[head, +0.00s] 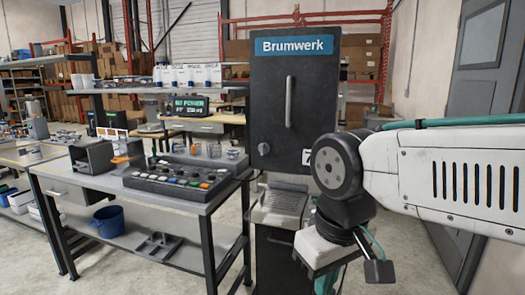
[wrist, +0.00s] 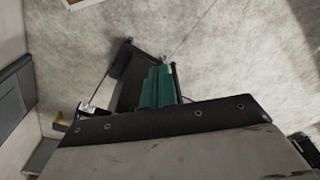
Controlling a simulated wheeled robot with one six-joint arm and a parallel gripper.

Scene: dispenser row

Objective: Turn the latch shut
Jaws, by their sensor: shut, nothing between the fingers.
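A dark cabinet (head: 265,85) with a blue Brumwerk sign stands ahead in the head view. Its front has a long vertical grey handle (head: 290,102). A small round grey knob (head: 263,148), which looks like the latch, sits low on the left part of the front; its turned position is too small to tell. My gripper (head: 326,282) points down at the bottom of the head view, below and right of the knob and well apart from it. In the wrist view its teal fingers (wrist: 157,86) are together and empty over bare floor.
A grey workbench (head: 205,207) with a button panel (head: 180,178) stands left of the cabinet. A blue bucket (head: 108,221) is on its lower shelf. A grey tray-like unit (head: 279,205) juts out below the cabinet front. A grey door (head: 487,80) is at right.

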